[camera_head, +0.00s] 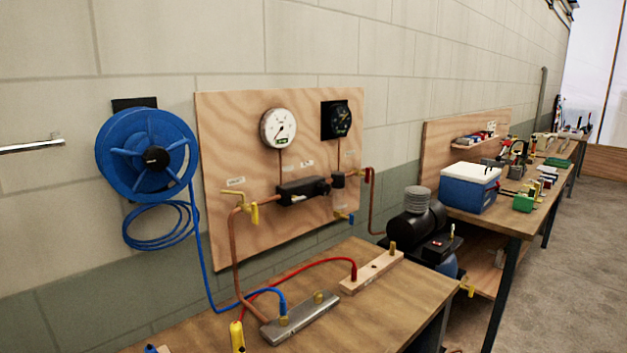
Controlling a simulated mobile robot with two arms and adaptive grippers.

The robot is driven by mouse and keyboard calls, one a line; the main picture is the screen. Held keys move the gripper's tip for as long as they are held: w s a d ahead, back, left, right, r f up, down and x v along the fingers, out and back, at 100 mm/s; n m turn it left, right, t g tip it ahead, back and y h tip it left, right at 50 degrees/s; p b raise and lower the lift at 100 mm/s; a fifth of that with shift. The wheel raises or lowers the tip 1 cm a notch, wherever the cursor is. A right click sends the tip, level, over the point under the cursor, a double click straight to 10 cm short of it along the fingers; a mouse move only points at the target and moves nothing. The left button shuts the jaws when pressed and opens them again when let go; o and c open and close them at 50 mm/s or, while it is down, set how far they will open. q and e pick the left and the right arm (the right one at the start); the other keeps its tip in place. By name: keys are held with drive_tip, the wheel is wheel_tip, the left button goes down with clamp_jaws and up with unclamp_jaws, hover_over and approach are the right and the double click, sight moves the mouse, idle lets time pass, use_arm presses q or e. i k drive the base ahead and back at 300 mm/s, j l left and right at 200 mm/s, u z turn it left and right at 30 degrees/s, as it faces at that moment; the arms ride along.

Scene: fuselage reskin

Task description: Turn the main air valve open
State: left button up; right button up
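A plywood panel (225,125) on the block wall carries copper air piping. Which of these is the main air valve I cannot tell for sure; the label is too small to read. A white-faced gauge (278,128) and a dark gauge (336,119) are above. Neither gripper shows.
A blue hose reel (147,155) hangs left of the panel. The wooden bench (395,300) below holds a metal manifold (300,318), a wooden block (372,272) and red and blue hoses. A black compressor (416,222) stands right of the panel; a cooler (470,187) sits on another bench.

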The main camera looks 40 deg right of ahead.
sight(366, 174)
drive_tip(key=z, duration=1.65)
drive_tip(key=i+l+z, duration=0.2)
drive_tip(key=i+l, duration=0.8)
